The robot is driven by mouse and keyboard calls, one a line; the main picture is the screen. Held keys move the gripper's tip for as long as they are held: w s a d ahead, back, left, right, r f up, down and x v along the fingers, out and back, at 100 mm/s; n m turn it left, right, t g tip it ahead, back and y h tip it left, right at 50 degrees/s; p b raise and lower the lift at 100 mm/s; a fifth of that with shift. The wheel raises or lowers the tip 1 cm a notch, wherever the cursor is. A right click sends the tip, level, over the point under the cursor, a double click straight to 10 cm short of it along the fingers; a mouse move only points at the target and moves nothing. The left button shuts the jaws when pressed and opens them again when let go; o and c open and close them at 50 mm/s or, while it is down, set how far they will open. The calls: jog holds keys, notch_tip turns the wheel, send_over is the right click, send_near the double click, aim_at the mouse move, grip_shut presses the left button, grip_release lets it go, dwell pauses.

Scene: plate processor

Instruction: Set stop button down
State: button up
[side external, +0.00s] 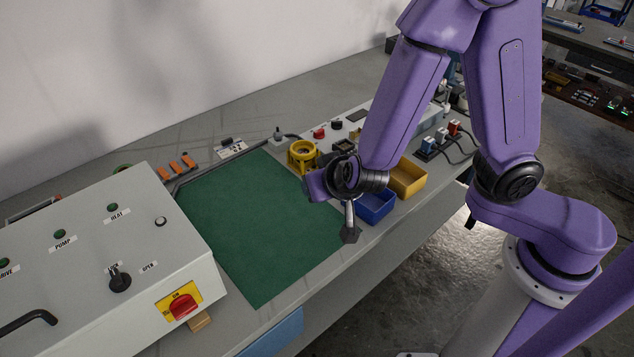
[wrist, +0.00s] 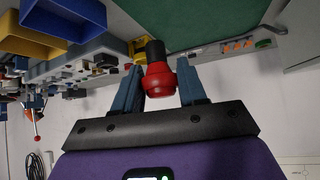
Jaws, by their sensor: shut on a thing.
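The stop button (wrist: 159,82), a red head with a black body, sits between the two blue-grey fingers of my gripper (wrist: 164,90) in the wrist view. My gripper is shut on the red part, and the black end points away from the wrist. In the side external view my gripper (side external: 349,214) hangs over the front right edge of the green mat (side external: 250,225). A dark piece (side external: 350,235) at the fingertips appears to be the button's black end; its red head is hidden there. I cannot tell the exact height above the mat.
A blue bin (side external: 375,207) and a yellow bin (side external: 408,178) stand just right of my gripper. A yellow ring-shaped holder (side external: 302,155) stands at the mat's back right corner. A grey control box (side external: 100,260) fills the left. Most of the mat is clear.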

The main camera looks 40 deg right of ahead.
jog(key=shift+w+d+r, duration=0.1)
jog(key=shift+w+d, duration=0.05)
jog(key=shift+w, duration=0.25)
jog(key=w+d+r+n+y, duration=0.1)
jog(key=w+n+y, duration=0.35)
jog(key=w, duration=0.25)
jog(key=n+g+y, duration=0.7)
jog(key=n, duration=0.7)
send_over(368, 205)
notch_tip(368, 205, down, 7)
jog(key=shift+f, duration=3.3)
jog(key=shift+f, duration=0.1)
